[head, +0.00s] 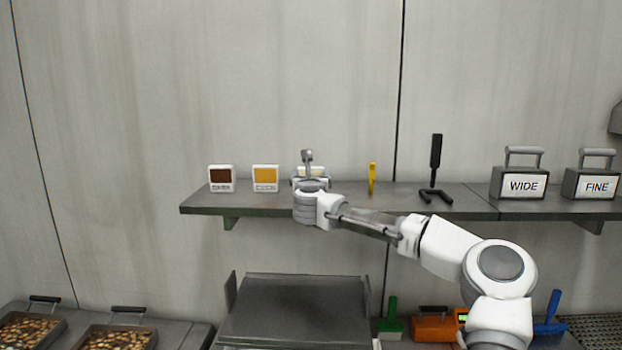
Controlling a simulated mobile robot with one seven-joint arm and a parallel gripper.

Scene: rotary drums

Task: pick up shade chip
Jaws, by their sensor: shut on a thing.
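Three shade chips stand in a row on the wall shelf. The left one is white with a dark brown square (221,177). The middle one is white with an amber square (265,177). The right one is a pale chip (318,172), mostly hidden behind my gripper. My gripper (308,182) is at the shelf's front, shut on this pale chip. Its fingers and their contact with the chip are largely hidden. I cannot tell whether the chip is clear of the shelf.
The shelf (240,207) also holds a yellow tool (372,178), a black upright tool (436,165), and handled blocks marked WIDE (523,185) and FINE (596,185). A dark tray (295,305) lies below. Pans of beans (115,338) stand at lower left.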

